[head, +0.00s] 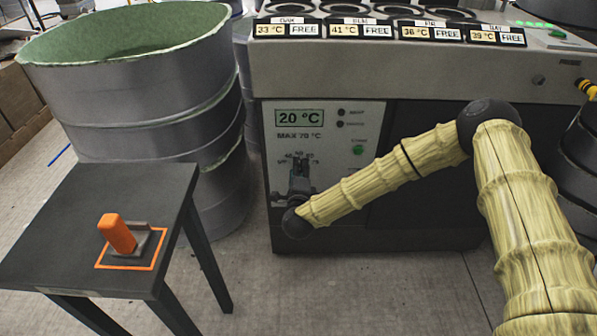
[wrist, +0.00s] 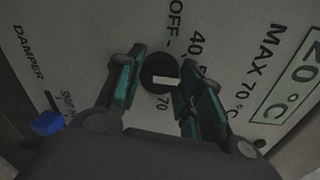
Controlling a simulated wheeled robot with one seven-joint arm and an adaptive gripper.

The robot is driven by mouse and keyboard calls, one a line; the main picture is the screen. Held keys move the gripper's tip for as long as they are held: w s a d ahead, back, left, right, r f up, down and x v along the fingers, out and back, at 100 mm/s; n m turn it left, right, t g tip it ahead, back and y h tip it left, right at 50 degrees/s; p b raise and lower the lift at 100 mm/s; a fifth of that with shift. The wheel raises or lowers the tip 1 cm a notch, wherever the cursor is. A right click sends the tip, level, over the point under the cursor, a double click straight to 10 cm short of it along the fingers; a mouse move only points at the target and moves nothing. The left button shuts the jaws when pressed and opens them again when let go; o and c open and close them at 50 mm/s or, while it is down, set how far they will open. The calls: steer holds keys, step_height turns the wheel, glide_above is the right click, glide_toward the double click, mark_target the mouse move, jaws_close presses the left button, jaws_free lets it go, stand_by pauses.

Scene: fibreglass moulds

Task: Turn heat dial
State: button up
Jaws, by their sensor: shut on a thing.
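The heat dial (wrist: 154,72) is a round black knob with a white pointer mark, on the light control panel in the wrist view. Printed marks around it include OFF, 40 and 70. My gripper (wrist: 163,68) has its teal-padded fingers on either side of the dial and is shut on it. In the head view my gripper (head: 299,184) is at the panel's lower part and hides most of the dial. The panel's display (head: 299,118) reads 20 °C, with a MAX 70 °C label below it.
A blue knob (wrist: 47,123) sits by the DAMPER label. A green light (head: 358,150) is on the panel. An orange-handled tool (head: 117,232) rests on a dark table (head: 60,235) at left. A large grey tub (head: 150,85) stands behind it.

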steer(key=shift+d, duration=0.1)
steer(key=o, duration=1)
steer(key=shift+s, duration=0.1)
steer(key=s, duration=1.1)
steer(key=shift+s+r, duration=0.4)
